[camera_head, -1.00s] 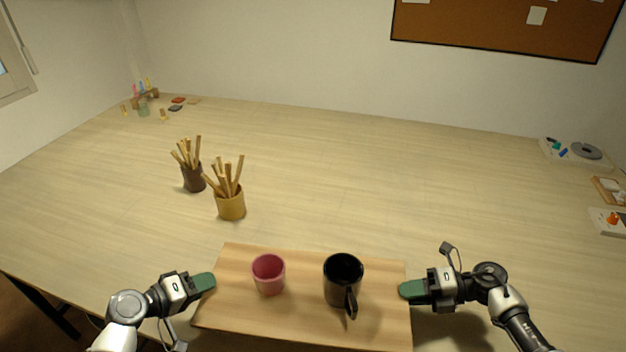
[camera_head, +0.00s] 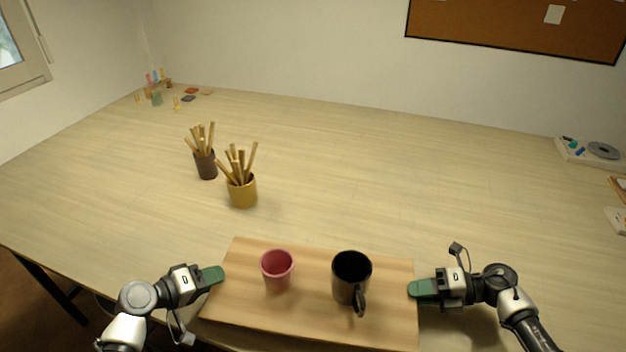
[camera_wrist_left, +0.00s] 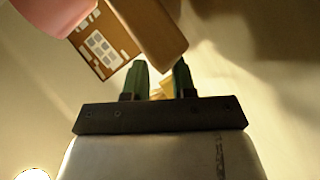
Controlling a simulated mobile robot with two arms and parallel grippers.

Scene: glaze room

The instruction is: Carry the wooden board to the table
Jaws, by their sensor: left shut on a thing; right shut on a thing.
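The wooden board (camera_head: 315,318) is in the lower middle of the head view, held between my two grippers over the near part of the table (camera_head: 330,150). A pink cup (camera_head: 277,271) and a black mug (camera_head: 350,279) stand upright on it. My left gripper (camera_head: 212,276) is shut on the board's left edge. My right gripper (camera_head: 422,289) is shut on its right edge. In the left wrist view, the green fingers of my left gripper (camera_wrist_left: 160,80) reach a brown edge that looks like the board. I cannot tell whether the board touches the tabletop.
A yellow pot (camera_head: 242,194) and a dark brown pot (camera_head: 206,168), both with wooden sticks, stand beyond the board, left of centre. Small bottles (camera_head: 156,96) are at the far left corner. A tray (camera_head: 590,153) lies at the right edge.

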